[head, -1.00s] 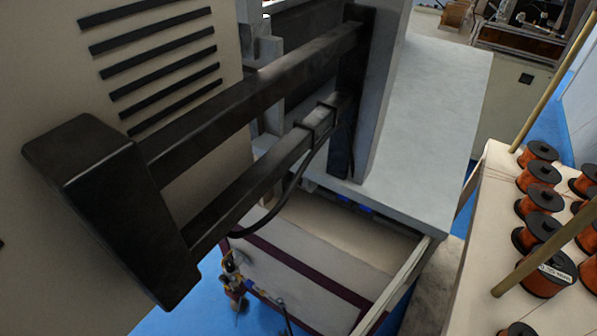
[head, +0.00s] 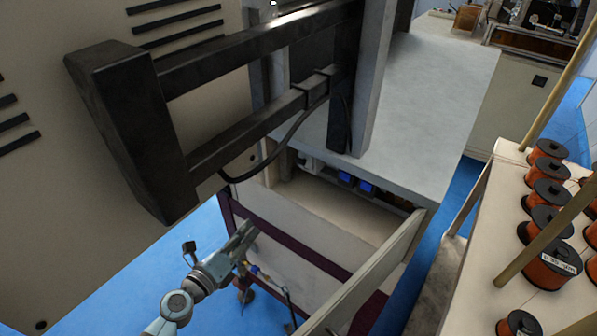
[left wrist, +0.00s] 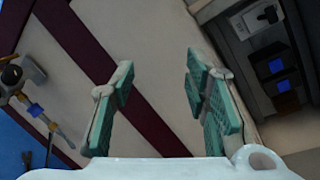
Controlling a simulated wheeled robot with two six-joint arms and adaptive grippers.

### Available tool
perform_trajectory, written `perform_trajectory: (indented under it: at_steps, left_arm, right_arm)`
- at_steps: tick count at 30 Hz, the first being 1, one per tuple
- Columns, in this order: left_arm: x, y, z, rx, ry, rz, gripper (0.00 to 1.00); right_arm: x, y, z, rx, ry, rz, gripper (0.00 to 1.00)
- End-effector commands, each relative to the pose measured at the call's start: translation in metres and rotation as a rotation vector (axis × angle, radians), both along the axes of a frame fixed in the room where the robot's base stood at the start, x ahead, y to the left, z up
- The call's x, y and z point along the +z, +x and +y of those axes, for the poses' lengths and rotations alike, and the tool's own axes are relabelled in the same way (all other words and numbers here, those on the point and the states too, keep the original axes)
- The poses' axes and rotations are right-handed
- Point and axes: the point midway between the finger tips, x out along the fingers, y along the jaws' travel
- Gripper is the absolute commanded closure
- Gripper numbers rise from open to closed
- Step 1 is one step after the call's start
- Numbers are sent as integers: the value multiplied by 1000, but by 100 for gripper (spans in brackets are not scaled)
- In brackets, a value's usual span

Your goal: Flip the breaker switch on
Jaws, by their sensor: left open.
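A pale block that looks like the breaker switch (left wrist: 262,18) sits inside the dark recess at the upper right of the left wrist view, with a small dark detail on its face. Which way its lever points is too small to tell. In the head view the same pale block (head: 312,163) shows under the grey top, left of two blue blocks. My left gripper (head: 246,232) is in front of the cabinet's cream and maroon side, below the recess and apart from it. In the left wrist view its two green-padded fingers (left wrist: 160,85) are spread and empty. My right gripper is out of view.
Two blue blocks (head: 366,188) sit in the recess beside the pale block. A cream rail (head: 375,275) bounds the opening on the right. A dark bar frame (head: 250,135) with a hanging cable stands above. Copper wire spools (head: 550,265) stand on a table at right.

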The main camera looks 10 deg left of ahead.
Motion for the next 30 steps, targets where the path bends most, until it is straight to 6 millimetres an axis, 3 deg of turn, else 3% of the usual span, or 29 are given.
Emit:
perform_trajectory:
  at_steps: [1,3,7,11,21,25,30]
  left_arm:
    - [41,7,-17,-100,225,-128,58]
    - [89,8,-36,-190,524,-276,58]
    - [128,6,-50,-235,805,-406,58]
    - [133,22,-57,-234,835,-418,58]
    - [132,110,-92,-235,828,-416,58]
    - [131,129,-99,-235,828,-415,58]
    - [132,138,-103,-236,829,-413,58]
  right_arm:
    - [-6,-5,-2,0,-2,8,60]
    - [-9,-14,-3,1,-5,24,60]
    - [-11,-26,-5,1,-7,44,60]
    - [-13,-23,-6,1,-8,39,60]
    - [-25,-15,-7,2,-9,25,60]
    - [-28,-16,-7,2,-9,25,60]
    - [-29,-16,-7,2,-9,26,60]
